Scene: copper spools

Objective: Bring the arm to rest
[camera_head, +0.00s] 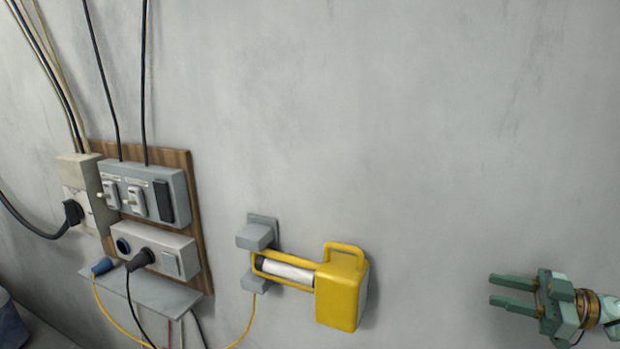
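My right gripper (512,292) shows at the lower right, in front of the bare wall. It is green, with its two fingers pointing left. The fingers are apart with nothing between them, so it is open and empty. Only the gripper and a short piece of my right wrist show; the rest of the arm is outside the picture. It is clear of the yellow lamp (341,297) to its left. My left gripper is not in view.
The yellow lamp hangs at a grey bracket (258,235) on the wall. Left of it, a wooden board (197,226) carries a switch box (150,190) and a socket box (157,249), with cables and a small grey shelf (160,294) below. The wall (430,120) above my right gripper is free.

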